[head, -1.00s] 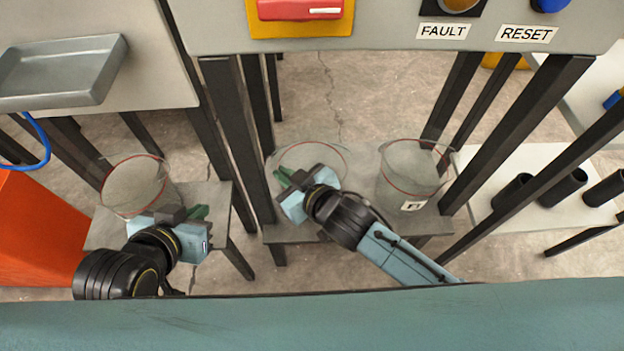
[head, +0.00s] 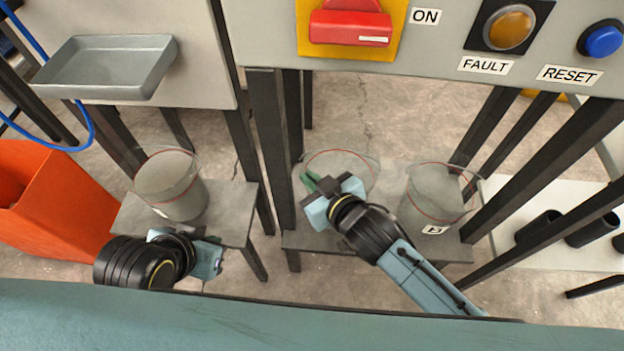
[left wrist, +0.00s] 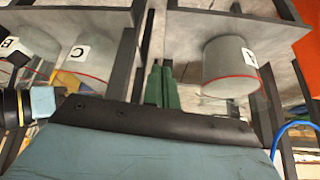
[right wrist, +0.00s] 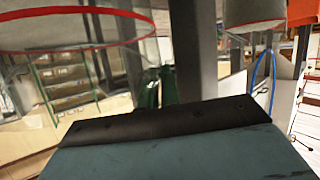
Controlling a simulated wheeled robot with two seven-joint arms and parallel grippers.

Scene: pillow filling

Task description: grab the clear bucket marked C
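The bucket marked C is the middle clear, red-rimmed bucket (head: 362,165) on the shelf, partly hidden by my right gripper. Its C label shows in the left wrist view (left wrist: 79,53), which looks upside down. My right gripper (head: 309,182) is at this bucket's near left side, close to the rim. My left gripper (head: 212,240) is in front of the left bucket. Its fingers (left wrist: 161,85) are close together and empty.
The bucket marked A (head: 170,190) stands on the left stand (head: 232,205). Another bucket (head: 425,200), marked B, stands to the right of C. Dark posts (head: 268,150) rise between the stands. A grey panel (head: 440,45) overhangs behind. An orange bin (head: 60,205) is at left.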

